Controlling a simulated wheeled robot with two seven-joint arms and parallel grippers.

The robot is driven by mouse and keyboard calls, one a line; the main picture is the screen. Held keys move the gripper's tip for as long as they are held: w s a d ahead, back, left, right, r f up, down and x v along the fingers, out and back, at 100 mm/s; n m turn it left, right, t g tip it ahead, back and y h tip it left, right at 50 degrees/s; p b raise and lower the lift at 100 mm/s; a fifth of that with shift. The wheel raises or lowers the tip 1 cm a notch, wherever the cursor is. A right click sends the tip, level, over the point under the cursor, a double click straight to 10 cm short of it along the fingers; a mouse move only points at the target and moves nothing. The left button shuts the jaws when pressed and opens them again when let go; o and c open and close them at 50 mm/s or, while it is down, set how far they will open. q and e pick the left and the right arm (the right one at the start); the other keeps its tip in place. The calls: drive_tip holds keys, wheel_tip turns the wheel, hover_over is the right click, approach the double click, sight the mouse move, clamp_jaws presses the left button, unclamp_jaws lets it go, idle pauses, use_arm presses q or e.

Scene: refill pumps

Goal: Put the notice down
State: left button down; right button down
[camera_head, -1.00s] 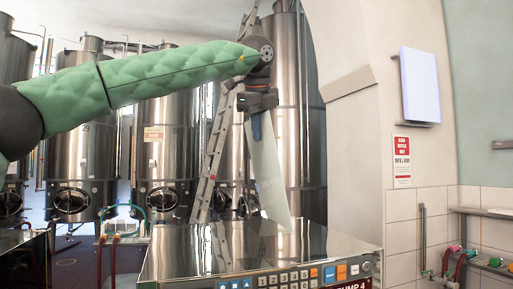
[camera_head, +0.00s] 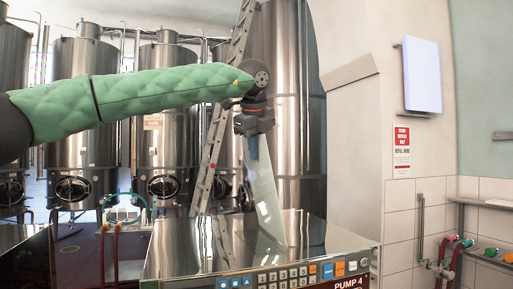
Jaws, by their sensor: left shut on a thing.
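The notice (camera_head: 266,195) is a pale, thin, see-through sheet that hangs tilted in the middle of the head view, its lower end toward the right. My left gripper (camera_head: 252,150) points down and is shut on its upper end. The lower end overlaps the steel top of the Pump 4 unit (camera_head: 185,250); I cannot tell whether it touches. The unit's front carries a keypad and the label "PUMP 4". My right gripper is not in view.
A second dark unit (camera_head: 25,262) stands at the lower left. Steel tanks (camera_head: 82,125) and a ladder (camera_head: 211,165) stand behind. A red and white sign (camera_head: 402,150) is on the right wall, with hoses and fittings (camera_head: 450,250) below it. The steel top around the notice is clear.

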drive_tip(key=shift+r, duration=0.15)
use_arm(q)
drive_tip(key=c, duration=1.9)
unclamp_jaws()
drive_tip(key=shift+f, duration=0.1)
drive_tip(key=o, duration=0.4)
drive_tip(key=shift+c, duration=0.2)
drive_tip(key=shift+o, duration=0.4)
drive_tip(key=shift+s, duration=0.1)
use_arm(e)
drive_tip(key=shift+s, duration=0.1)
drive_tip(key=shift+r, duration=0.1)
